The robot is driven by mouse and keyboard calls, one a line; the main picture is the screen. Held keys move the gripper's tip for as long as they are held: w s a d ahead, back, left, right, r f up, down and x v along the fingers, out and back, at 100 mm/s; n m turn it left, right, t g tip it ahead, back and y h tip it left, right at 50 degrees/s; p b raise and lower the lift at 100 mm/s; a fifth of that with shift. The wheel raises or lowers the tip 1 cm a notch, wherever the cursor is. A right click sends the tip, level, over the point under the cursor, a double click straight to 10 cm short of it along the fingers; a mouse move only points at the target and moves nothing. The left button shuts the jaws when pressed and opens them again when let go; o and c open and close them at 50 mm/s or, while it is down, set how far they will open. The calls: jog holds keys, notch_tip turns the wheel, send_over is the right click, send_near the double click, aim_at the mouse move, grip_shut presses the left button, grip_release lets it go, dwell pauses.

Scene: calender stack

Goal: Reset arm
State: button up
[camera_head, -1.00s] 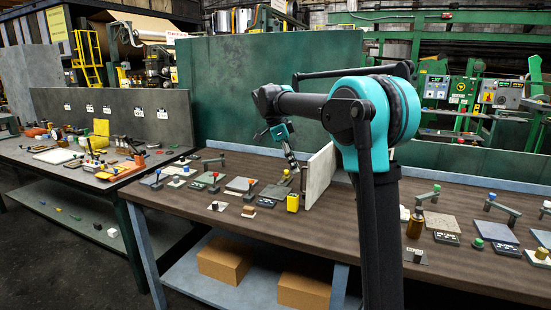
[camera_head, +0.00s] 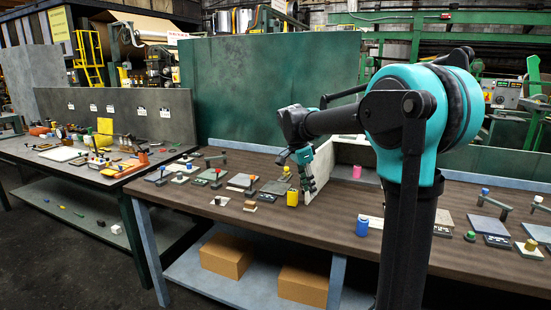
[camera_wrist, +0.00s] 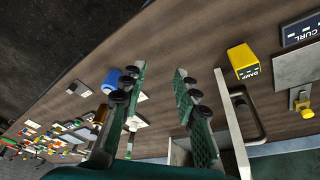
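My gripper (camera_head: 308,186) points down over the brown workbench (camera_head: 265,222), beside the light upright panel (camera_head: 322,165). In the wrist view my gripper (camera_wrist: 160,70) has its two fingers apart, with only bench surface showing between the tips. A yellow block (camera_head: 292,198) stands on the bench just left of my gripper. It also shows in the wrist view (camera_wrist: 243,62), marked DAMP and apart from the fingers. The panel's edge (camera_wrist: 232,125) runs close beside one finger in the wrist view.
A blue cylinder (camera_head: 362,227) and a pink one (camera_head: 357,171) stand right of the panel. Several tiles with knobs and handles lie left of my gripper and at the far right. A green board (camera_head: 265,90) rises behind. Cardboard boxes (camera_head: 226,256) sit on the lower shelf.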

jog(key=s+d+f+n+t+y, duration=0.1)
jog(key=s+d+f+n, duration=0.3)
jog(key=s+f+n, duration=0.3)
jog(key=s+d+f+n+t+y, duration=0.2)
jog(key=s+d+f+n, duration=0.2)
jog(key=s+f, duration=1)
jog(key=s+n, duration=0.2)
jog(key=s, duration=0.2)
jog(key=shift+s+n+t, duration=0.3)
jog(key=shift+n, duration=0.1)
